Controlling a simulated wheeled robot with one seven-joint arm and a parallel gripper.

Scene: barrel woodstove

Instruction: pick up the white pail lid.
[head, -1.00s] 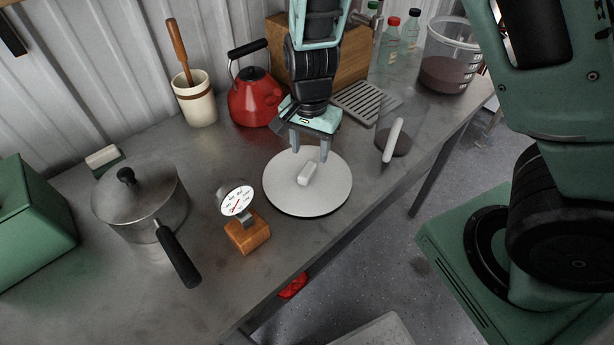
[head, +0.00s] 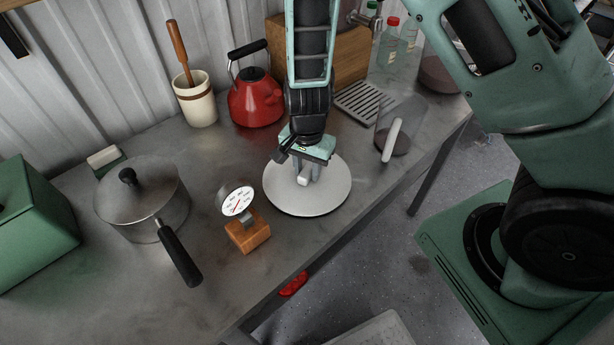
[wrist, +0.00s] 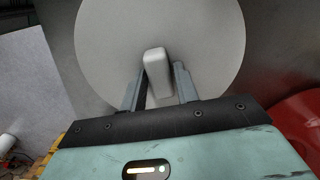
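The white pail lid (head: 325,200) is a round disc lying flat on the grey metal bench, with a white bar handle (head: 303,181) across its middle. It also fills the upper part of the wrist view (wrist: 210,45). My gripper (head: 309,176) points down over the lid with its fingers at the handle. In the wrist view the two fingers (wrist: 160,86) stand apart, one on each side of the handle (wrist: 157,70). A gap shows between the handle and the right finger; contact on the left is unclear. The lid's far part is hidden behind my gripper.
A thermometer on a wooden block (head: 249,231) and a lidded saucepan (head: 142,197) stand left of the lid. A red kettle (head: 256,98) stands behind. A clear container with a white handle (head: 392,140) is to the right. The bench's front edge is close.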

